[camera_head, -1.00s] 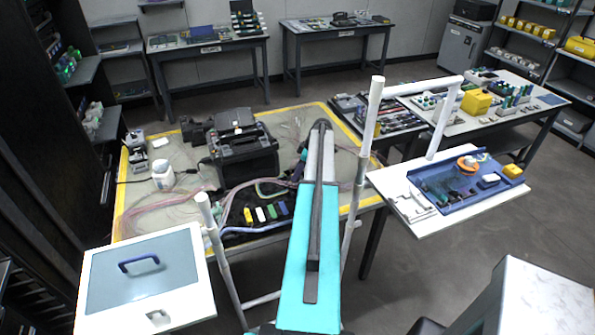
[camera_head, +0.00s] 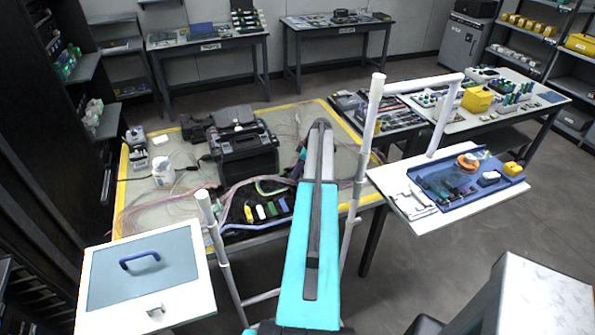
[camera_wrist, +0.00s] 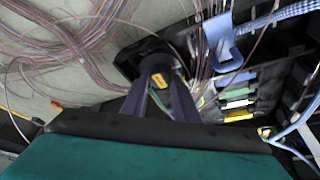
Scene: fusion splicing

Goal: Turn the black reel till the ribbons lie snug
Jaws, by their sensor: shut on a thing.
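In the wrist view my gripper (camera_wrist: 160,84) has its two dark fingers closed on the black reel (camera_wrist: 155,62), a short round black piece at the edge of a black tray. A small yellow mark shows between the fingers. Thin pinkish-brown ribbons (camera_wrist: 75,45) loop loosely on the bench to the left, and more strands run past the reel on its right. In the head view the ribbons (camera_head: 150,208) spread over the left of the bench. My arm hides the gripper there, and I cannot make out the reel.
A light blue clip (camera_wrist: 222,45) and a blue-white braided cable (camera_wrist: 275,18) lie right of the reel. Coloured blocks (camera_head: 268,210) sit in the black tray. A black machine (camera_head: 246,152) and a white bottle (camera_head: 163,171) stand farther back on the yellow-edged bench.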

